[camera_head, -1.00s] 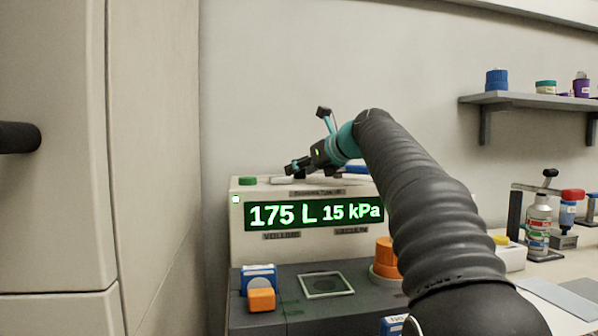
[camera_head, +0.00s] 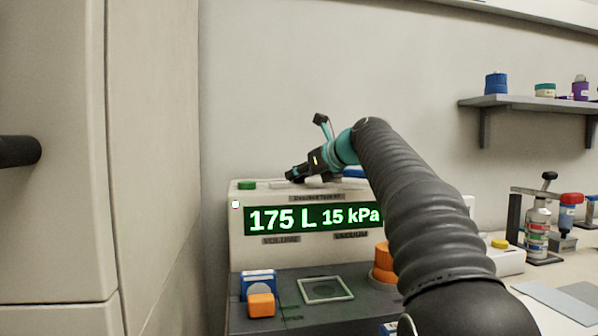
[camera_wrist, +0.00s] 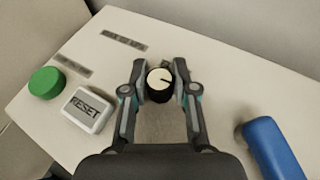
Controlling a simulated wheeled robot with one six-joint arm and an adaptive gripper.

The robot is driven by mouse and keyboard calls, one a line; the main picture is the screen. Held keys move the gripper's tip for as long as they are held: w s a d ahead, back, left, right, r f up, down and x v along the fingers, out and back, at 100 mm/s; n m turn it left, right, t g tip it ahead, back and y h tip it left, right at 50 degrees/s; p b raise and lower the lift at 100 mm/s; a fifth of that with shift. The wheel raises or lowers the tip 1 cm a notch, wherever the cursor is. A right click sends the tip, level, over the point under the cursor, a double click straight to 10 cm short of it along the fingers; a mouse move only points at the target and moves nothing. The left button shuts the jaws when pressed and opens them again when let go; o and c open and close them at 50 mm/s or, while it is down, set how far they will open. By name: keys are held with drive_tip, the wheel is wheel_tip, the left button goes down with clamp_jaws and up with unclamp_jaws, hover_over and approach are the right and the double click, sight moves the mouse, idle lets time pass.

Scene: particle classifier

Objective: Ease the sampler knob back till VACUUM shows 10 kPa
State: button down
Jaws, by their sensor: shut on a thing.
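The sampler knob (camera_wrist: 160,84) is a round black knob with a cream top and a dark pointer line, on top of the instrument. The pointer aims to the right in the wrist view. My gripper (camera_wrist: 160,88) is shut on the knob, one finger on each side. In the head view my gripper (camera_head: 292,174) is over the top of the instrument (camera_head: 240,250), and the knob is hidden there. The green display (camera_head: 312,217) reads 175 L over VOLUME and 15 kPa over VACUUM; my arm meets its right edge.
A green button (camera_wrist: 46,83) and a white RESET button (camera_wrist: 87,109) lie left of my gripper. A blue handle-like part (camera_wrist: 272,148) is on the right. Below the display are an orange block (camera_head: 261,305), a framed square (camera_head: 326,289) and an orange cap (camera_head: 383,262).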

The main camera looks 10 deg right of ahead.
drive_tip(key=shift+r+n+y+p, duration=0.3)
drive_tip(key=shift+y+p, duration=0.1)
drive_tip(key=shift+p, duration=0.25)
drive_tip(key=shift+w+n+g+y+p, duration=0.1)
drive_tip(key=shift+n+g+y+p, duration=0.7)
drive_tip(key=shift+p, duration=0.35)
drive_tip(key=shift+f+n+y, duration=0.25)
drive_tip(key=shift+n+y, duration=0.05)
drive_tip(key=shift+n, duration=0.1)
drive_tip(key=shift+n+g+y, duration=0.3)
drive_tip(key=shift+n+g, duration=0.1)
drive_tip(key=shift+g, duration=0.1)
drive_tip(key=c, duration=0.9)
unclamp_jaws()
